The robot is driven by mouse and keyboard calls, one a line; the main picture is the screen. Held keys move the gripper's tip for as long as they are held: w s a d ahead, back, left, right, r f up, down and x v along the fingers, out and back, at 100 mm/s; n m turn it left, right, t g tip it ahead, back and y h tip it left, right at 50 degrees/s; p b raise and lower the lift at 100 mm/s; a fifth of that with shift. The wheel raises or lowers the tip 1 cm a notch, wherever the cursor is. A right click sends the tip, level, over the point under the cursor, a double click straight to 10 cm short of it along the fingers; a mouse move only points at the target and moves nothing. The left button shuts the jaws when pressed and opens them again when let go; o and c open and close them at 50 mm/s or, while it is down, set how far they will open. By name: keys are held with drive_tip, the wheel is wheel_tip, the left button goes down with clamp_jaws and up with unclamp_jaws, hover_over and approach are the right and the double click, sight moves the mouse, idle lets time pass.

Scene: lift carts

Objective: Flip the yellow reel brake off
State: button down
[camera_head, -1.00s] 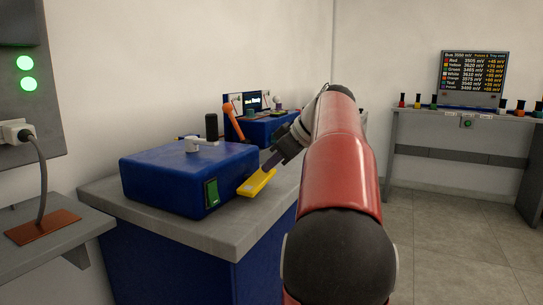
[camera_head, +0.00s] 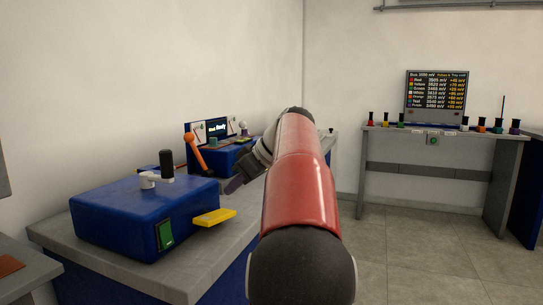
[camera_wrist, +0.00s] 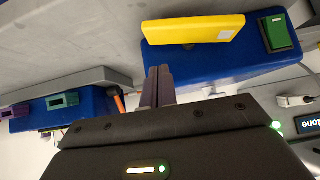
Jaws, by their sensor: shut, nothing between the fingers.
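The yellow reel brake (camera_head: 214,217) is a flat paddle sticking out from the right end of a blue box (camera_head: 120,236) on a grey bench. In the wrist view the yellow paddle (camera_wrist: 193,30) lies across the blue box, beside a green switch (camera_wrist: 277,33). My gripper (camera_head: 233,186) is beyond and above the paddle in the head view, apart from it. In the wrist view its closed fingertips (camera_wrist: 158,72) point toward the paddle's long edge, with nothing between them. My arm hides part of the bench.
A green rocker switch (camera_head: 165,234) is on the box's front, and a crank with a black handle (camera_head: 167,163) stands on top. An orange-knobbed lever (camera_head: 193,146) and a blue console (camera_head: 222,152) are behind. A table (camera_head: 445,133) with coloured spools stands far right.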

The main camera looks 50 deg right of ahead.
drive_tip(key=d+v, duration=0.1)
drive_tip(key=v, duration=0.9)
drive_tip(key=shift+w+d, duration=0.2)
drive_tip(key=shift+w, duration=0.05)
